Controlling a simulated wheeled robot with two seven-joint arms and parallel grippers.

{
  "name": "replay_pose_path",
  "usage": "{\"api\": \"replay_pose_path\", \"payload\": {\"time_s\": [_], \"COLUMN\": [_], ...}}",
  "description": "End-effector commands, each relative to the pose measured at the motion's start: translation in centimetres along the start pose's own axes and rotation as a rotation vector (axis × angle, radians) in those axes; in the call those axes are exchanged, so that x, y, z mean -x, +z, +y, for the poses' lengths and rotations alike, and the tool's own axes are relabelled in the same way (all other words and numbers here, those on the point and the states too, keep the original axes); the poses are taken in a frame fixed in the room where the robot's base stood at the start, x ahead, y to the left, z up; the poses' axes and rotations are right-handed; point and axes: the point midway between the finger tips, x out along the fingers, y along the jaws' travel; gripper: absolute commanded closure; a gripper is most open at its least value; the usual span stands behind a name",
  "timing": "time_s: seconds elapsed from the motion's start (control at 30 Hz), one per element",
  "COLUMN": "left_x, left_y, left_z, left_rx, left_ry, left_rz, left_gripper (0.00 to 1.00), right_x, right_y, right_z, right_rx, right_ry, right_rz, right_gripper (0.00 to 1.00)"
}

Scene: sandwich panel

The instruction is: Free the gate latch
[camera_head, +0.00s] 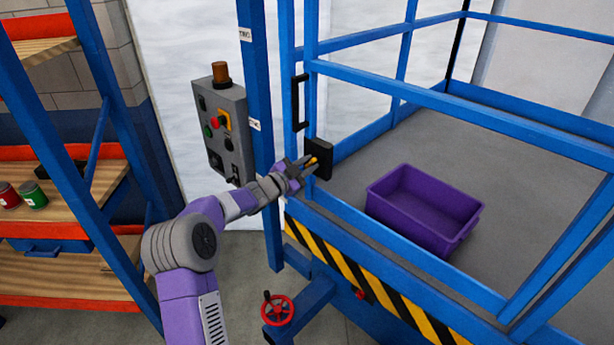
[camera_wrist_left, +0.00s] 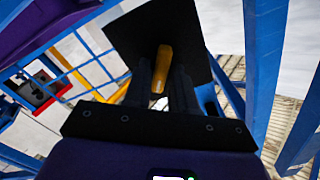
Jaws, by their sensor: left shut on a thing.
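The gate latch is a black box (camera_head: 321,157) on the blue gate post, with a small yellow handle (camera_head: 314,161). My left gripper (camera_head: 308,165) reaches it from the left and is shut on the yellow handle. In the left wrist view the handle (camera_wrist_left: 162,66) stands between the two dark fingers, in front of the black latch plate (camera_wrist_left: 190,28). The fingers hide the handle's sides. My right gripper is in neither view.
A black gate grip (camera_head: 300,102) is above the latch. A grey control box (camera_head: 226,135) hangs left of the post. A purple crate (camera_head: 425,208) sits on the platform inside the blue rails. A red handwheel (camera_head: 278,310) is below. Shelving (camera_head: 70,190) stands left.

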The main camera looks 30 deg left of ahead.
Motion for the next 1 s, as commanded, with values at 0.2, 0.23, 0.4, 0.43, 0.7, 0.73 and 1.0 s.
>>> {"api": "replay_pose_path", "payload": {"time_s": [0.2, 0.23, 0.4, 0.43, 0.7, 0.73, 1.0], "left_x": [0.0, 0.0, 0.0, 0.0, 0.0, 0.0, 0.0], "left_y": [0.3, 0.3, 0.3, 0.3, 0.3, 0.3, 0.3], "left_z": [0.4, 0.4, 0.5, 0.5, 0.5, 0.6, 0.5], "left_rx": [-0.210, -0.237, -0.399, -0.428, -0.672, -0.695, -0.872], "left_ry": [0.000, 0.000, 0.000, 0.000, 0.000, 0.000, 0.000], "left_rz": [0.002, 0.002, 0.001, 0.001, 0.001, 0.001, 0.000], "left_gripper": [1.00, 1.00, 1.00, 1.00, 1.00, 1.00, 1.00], "right_x": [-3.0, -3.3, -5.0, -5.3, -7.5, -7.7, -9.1], "right_y": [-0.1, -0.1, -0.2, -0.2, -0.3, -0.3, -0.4], "right_z": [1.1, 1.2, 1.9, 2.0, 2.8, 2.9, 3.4], "right_rx": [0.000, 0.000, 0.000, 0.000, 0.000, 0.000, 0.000], "right_ry": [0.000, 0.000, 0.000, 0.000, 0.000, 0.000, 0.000], "right_rz": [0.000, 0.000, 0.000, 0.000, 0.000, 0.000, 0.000], "right_gripper": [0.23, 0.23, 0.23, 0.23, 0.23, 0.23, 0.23]}}
